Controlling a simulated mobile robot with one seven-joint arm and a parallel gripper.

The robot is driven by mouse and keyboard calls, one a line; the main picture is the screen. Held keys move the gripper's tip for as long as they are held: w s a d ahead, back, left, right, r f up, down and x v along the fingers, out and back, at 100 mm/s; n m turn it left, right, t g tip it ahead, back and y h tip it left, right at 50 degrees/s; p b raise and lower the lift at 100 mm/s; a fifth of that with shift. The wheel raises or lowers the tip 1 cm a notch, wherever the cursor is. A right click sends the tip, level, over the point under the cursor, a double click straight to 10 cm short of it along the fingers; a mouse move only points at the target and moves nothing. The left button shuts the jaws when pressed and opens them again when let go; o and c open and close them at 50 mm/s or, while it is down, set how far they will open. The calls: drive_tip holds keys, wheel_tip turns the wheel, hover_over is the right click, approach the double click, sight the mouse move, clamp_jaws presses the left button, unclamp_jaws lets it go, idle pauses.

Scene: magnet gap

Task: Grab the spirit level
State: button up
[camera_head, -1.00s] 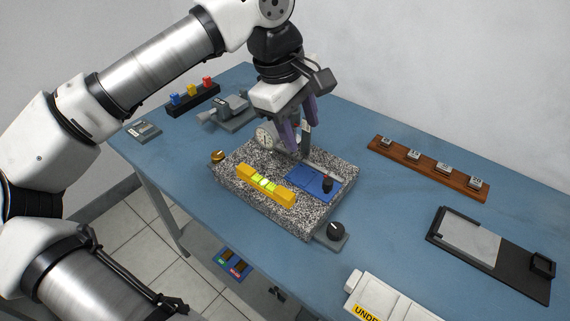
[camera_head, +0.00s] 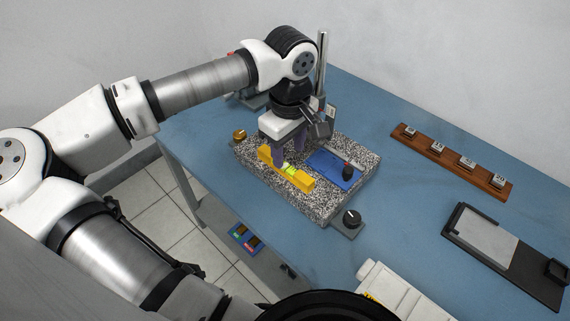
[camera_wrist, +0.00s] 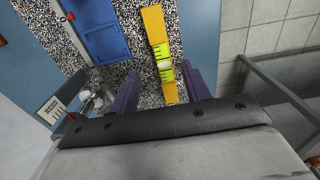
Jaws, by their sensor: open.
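The yellow spirit level (camera_head: 302,179) with a green vial section lies on the speckled granite plate (camera_head: 318,211), near its front left edge. It also shows in the wrist view (camera_wrist: 154,27), running from the top down between my gripper's two purple fingers. My gripper (camera_head: 288,160) is open, pointing down over the level's far left part. In the wrist view my gripper (camera_wrist: 163,88) has one finger on each side of the level, with a gap to each. The head view hides part of the level behind the fingers. I cannot tell how far the fingertips are above the plate.
A blue plate (camera_head: 335,170) with a black knob lies on the granite to the right. A metal post (camera_head: 322,62) rises behind my gripper. A black knob (camera_head: 350,218) is at the front corner. A wooden rack (camera_head: 455,160) stands farther right on the blue table.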

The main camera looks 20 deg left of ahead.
sight(287, 166)
drive_tip(key=f, duration=0.2)
drive_tip(key=f+p, duration=0.1)
drive_tip(key=f, duration=0.1)
drive_tip(key=shift+s+a+f, duration=0.1)
drive_tip(key=shift+s, duration=0.15)
drive_tip(key=shift+c, duration=0.5)
clamp_jaws()
